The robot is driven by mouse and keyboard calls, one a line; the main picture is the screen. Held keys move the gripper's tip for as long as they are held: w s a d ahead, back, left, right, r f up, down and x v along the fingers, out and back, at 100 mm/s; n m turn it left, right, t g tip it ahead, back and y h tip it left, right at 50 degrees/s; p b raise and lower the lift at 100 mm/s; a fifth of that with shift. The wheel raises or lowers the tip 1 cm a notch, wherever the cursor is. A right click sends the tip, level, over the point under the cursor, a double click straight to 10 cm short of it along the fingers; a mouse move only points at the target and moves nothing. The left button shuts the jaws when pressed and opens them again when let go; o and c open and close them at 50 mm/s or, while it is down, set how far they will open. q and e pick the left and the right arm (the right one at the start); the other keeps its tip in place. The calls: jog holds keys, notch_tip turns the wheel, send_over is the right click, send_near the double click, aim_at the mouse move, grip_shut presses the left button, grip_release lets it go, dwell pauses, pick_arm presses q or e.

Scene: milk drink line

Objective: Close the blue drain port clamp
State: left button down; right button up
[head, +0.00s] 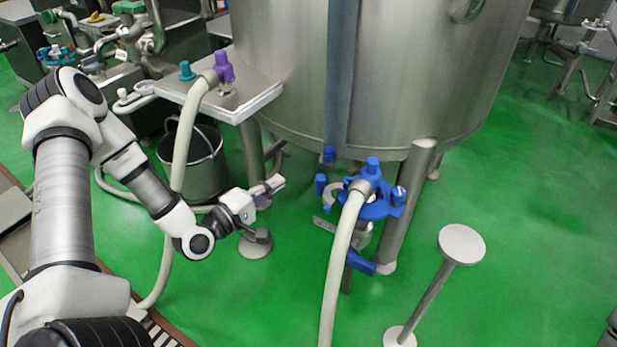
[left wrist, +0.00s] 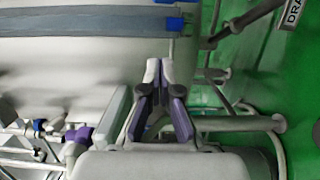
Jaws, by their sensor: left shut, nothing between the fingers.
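The blue drain port clamp (head: 376,202) is at the lower front of the steel tank in the head view. A cream hose (head: 342,262) meets it from below, and a blue handle (head: 360,263) hangs under it. I cannot tell how far the clamp is open. My left gripper (head: 279,183) is left of the clamp and apart from it, with free air between them. In the left wrist view my left gripper (left wrist: 160,66) is shut and empty, its fingertips together. My right gripper is not in view.
The big steel tank (head: 290,80) stands behind. A steel leg (head: 408,205) rises right of the clamp. A bucket (head: 205,165) and side shelf (head: 258,98) are at left. A round-topped post (head: 461,245) stands at right. The green floor (head: 520,200) is clear there.

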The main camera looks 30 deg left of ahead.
aim_at(327, 187)
pick_arm(q)
jog(key=w+d+b, duration=0.3)
jog(key=w+d, duration=0.2)
jog(key=w, duration=0.1)
jog(key=shift+d, duration=0.2)
jog(key=shift+f, duration=0.1)
